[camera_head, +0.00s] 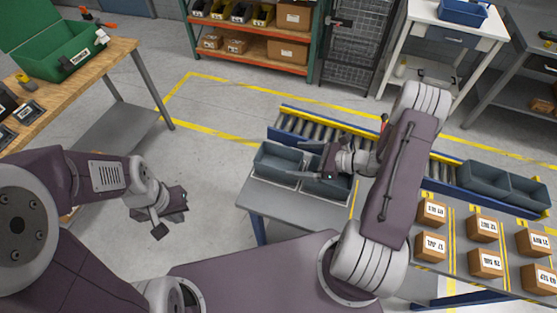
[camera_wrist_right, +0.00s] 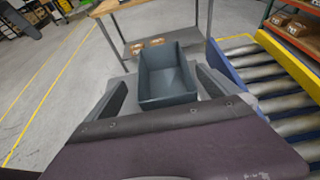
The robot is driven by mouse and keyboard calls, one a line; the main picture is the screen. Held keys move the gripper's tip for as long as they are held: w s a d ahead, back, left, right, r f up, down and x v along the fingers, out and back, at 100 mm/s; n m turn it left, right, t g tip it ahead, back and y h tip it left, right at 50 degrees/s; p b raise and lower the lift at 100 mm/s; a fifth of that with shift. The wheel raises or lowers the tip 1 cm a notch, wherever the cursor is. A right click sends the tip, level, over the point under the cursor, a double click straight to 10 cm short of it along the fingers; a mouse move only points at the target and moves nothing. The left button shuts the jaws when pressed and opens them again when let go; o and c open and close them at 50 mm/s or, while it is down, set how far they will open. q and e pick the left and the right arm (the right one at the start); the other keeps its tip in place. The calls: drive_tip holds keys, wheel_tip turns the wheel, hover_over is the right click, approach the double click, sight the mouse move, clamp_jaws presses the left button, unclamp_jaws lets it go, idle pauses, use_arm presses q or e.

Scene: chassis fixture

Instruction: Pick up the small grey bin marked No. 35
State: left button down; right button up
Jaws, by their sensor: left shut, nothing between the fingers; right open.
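Two small grey bins stand side by side on the left end of the grey table: a left bin (camera_head: 273,171) and a right bin (camera_head: 340,190). No number is readable on either, so I cannot tell which is No. 35. My right gripper (camera_head: 308,162) is open above the right bin, partly covering it, with its fingers pointing toward the left bin. In the right wrist view, an empty grey bin (camera_wrist_right: 167,88) shows ahead, between the open fingers; contact cannot be told. My left gripper (camera_head: 171,212) is shut and empty over the floor, away from the table.
A roller conveyor (camera_head: 313,131) runs behind the table, with more grey bins (camera_head: 484,180) at its right. Several labelled cartons (camera_head: 431,211) stand on the table's right part. A wooden bench (camera_head: 93,73) with a green crate (camera_head: 68,50) stands at left. The floor between is clear.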

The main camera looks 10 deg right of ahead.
sight(285, 157)
drive_tip(key=shift+w+a+f, duration=0.1)
drive_tip(key=shift+w+a, duration=0.1)
drive_tip(key=shift+a, duration=0.2)
drive_tip(key=x, duration=0.1)
drive_tip(key=p+x, duration=0.1)
drive_tip(key=x, duration=0.1)
drive_tip(key=p+x, duration=0.1)
drive_tip(key=shift+w+d+f, duration=0.15)
drive_tip(key=shift+w+f, duration=0.05)
drive_tip(key=shift+w, duration=0.2)
drive_tip(key=shift+w+a+f, duration=0.1)
drive_tip(key=shift+a, duration=0.15)
drive_tip(key=c, duration=1.8)
